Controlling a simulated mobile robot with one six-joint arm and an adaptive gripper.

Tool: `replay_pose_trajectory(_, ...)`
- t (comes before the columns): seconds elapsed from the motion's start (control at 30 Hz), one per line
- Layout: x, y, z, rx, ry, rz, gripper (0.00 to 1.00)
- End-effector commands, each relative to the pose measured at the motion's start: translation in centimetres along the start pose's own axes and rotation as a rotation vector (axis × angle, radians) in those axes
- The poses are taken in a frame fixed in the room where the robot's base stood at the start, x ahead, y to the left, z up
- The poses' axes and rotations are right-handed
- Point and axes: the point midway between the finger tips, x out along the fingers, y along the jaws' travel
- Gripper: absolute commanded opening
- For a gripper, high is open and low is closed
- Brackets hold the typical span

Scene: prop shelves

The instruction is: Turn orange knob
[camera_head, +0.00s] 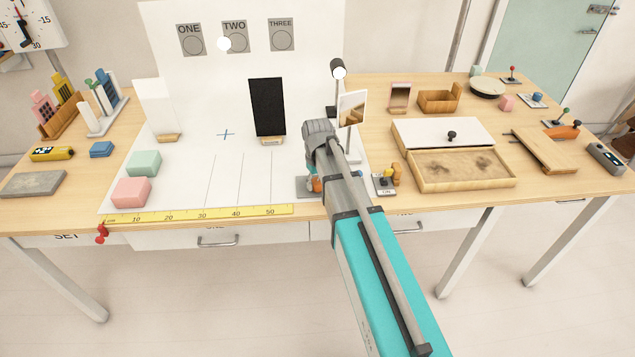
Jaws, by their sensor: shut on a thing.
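A small orange knob (316,184) shows low beside my arm's wrist, over a grey base plate (301,187) near the table's front edge. My gripper (314,178) points down at it and is shut on it. My wrist and forearm hide most of the fingers and part of the knob and its plate. Which way the knob is turned cannot be told.
A lamp on a stand (338,70) and a small picture card (352,108) rise just behind my wrist. A sand tray (462,182) lies farther right.

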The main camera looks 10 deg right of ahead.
Motion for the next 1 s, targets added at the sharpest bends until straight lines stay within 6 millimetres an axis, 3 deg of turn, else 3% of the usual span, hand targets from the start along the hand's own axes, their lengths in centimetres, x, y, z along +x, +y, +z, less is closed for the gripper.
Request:
replay_pose_trajectory(0.43, 0.02, 0.01, 0.08, -0.302, -0.002, 0.0, 0.1)
replay_pose_trajectory(1.0, 0.02, 0.01, 0.09, -0.355, -0.002, 0.0, 0.1)
